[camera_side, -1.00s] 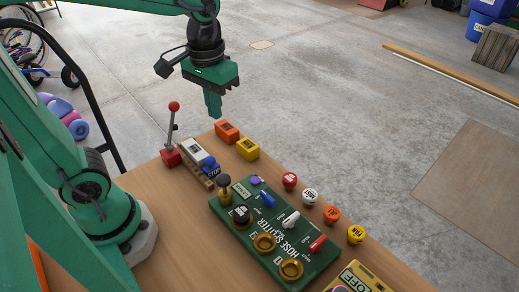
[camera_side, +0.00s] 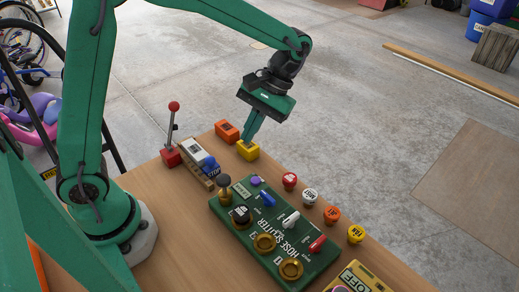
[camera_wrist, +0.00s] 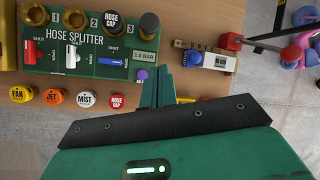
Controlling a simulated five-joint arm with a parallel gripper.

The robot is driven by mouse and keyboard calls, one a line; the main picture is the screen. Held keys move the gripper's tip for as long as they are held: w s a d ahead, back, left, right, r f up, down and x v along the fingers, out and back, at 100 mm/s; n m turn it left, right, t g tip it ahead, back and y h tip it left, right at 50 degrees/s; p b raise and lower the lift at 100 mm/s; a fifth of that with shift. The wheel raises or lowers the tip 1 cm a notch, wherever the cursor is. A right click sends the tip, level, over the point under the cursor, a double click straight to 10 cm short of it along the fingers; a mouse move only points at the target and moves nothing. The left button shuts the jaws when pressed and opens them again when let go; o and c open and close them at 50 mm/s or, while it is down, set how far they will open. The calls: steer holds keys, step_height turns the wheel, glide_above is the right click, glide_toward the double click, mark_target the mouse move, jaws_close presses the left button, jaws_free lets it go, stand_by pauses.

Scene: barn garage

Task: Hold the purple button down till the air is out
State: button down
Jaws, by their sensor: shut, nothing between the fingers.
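The purple button (camera_side: 256,180) is a small round knob at the far end of the green hose splitter panel (camera_side: 243,217). It also shows in the wrist view (camera_wrist: 142,74), just left of my fingertips and below a small label that seems to read 1.0 BAR (camera_wrist: 144,54). My gripper (camera_side: 246,142) is shut and empty. In the side view its fingers point down in front of the yellow block, beyond the button and apart from it. In the wrist view the fingertips (camera_wrist: 163,72) lie right of the button, over the bench.
The panel carries blue (camera_side: 267,200), white (camera_side: 290,219) and red (camera_side: 317,244) levers and brass caps. Round HOSE, MIST, JET and FAN knobs line the bench edge. A yellow block (camera_side: 248,151), an orange block (camera_side: 227,131) and a red-knobbed lever (camera_side: 173,130) stand near.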

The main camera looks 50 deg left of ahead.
mark_target(258, 178)
steer(key=shift+w+d+f+n+g, duration=0.15)
steer(key=shift+d+f+g, duration=0.1)
steer(key=shift+f, duration=0.15)
steer(key=shift+w+d+f+n+g, duration=0.1)
steer(key=shift+w+d+f+g, duration=0.15)
steer(key=shift+f, duration=0.2)
steer(key=shift+w+d+f+n+g, duration=0.1)
steer(key=shift+d+f+g, duration=0.1)
steer(key=shift+f+g, duration=0.15)
steer(key=shift+f, duration=0.2)
steer(key=shift+f, duration=4.25)
steer(key=shift+a+f, duration=0.1)
steer(key=shift+f, duration=0.8)
steer(key=shift+r, duration=0.2)
stand_by(1.0)
steer(key=shift+r, duration=0.7)
